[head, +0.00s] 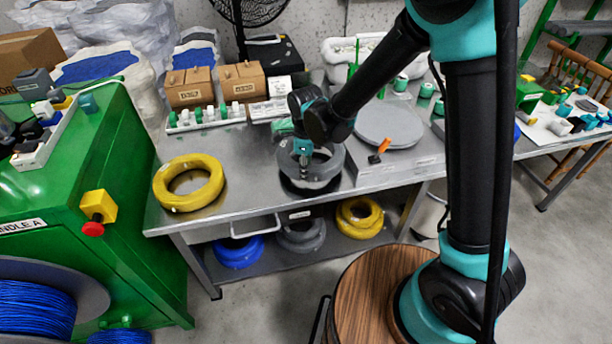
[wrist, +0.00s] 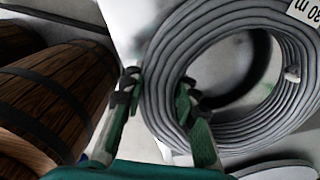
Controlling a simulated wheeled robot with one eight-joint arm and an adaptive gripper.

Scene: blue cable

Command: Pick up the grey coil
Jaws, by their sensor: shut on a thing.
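The grey coil (head: 326,172) is a thick ring of cable, held over the steel table (head: 222,222) with a dark shadow beneath it. The coil looks slightly raised off the table; the exact gap is hard to tell.
A yellow coil (head: 188,183) lies left on the table. A scale with a round grey plate (head: 388,124) stands close right. Blue (head: 238,252), grey (head: 301,235) and yellow (head: 359,218) coils lie on the lower shelf.

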